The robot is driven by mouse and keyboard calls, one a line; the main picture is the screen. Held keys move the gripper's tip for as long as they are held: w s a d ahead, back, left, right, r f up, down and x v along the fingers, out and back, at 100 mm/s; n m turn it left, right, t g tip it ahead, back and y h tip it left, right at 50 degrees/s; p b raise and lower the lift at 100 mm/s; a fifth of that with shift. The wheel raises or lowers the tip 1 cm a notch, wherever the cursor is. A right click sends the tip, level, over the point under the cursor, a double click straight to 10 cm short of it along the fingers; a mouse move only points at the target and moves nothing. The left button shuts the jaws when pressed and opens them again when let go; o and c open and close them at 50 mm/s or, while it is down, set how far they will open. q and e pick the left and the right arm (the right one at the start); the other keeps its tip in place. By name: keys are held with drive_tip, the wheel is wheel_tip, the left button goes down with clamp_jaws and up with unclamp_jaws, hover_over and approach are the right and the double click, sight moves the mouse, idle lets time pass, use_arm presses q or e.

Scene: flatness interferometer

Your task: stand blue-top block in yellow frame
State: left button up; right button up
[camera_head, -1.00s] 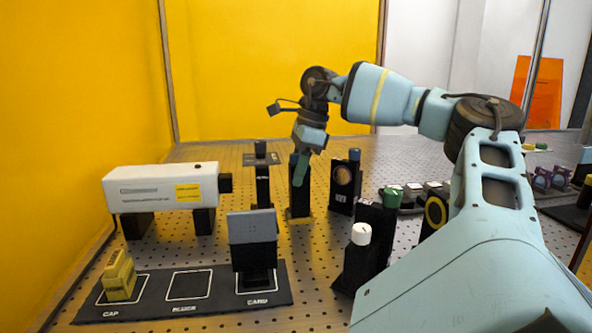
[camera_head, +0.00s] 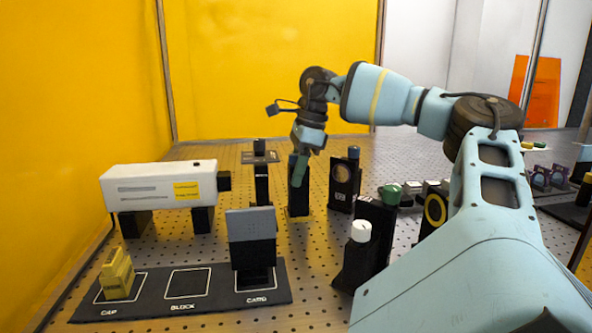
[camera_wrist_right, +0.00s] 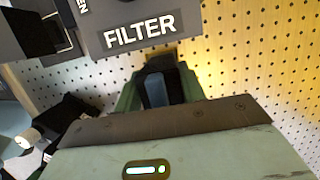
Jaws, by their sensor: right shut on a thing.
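My right gripper (camera_head: 298,178) points down in the middle of the head view. It is shut on a dark block (camera_head: 298,203), which looks upright on or very near the perforated table. In the right wrist view the blue top of the block (camera_wrist_right: 155,90) shows between the green fingers; its lower part is hidden there. My left gripper is not in view.
A black mat (camera_head: 217,292) has an empty BLOCK outline, a yellow cap (camera_head: 118,273) and a grey card (camera_head: 251,226). A white box (camera_head: 160,184) stands left. A dark FILTER holder (camera_head: 344,184) is close right of the block.

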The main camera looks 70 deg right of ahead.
drive_tip(key=shift+f, duration=0.1)
drive_tip(key=o, duration=1.3)
drive_tip(key=shift+c, duration=0.2)
wheel_tip(320, 180, up, 2)
drive_tip(key=shift+p, duration=0.9)
drive_tip(key=shift+r+p, duration=2.45)
drive_tip(key=shift+r, duration=0.05)
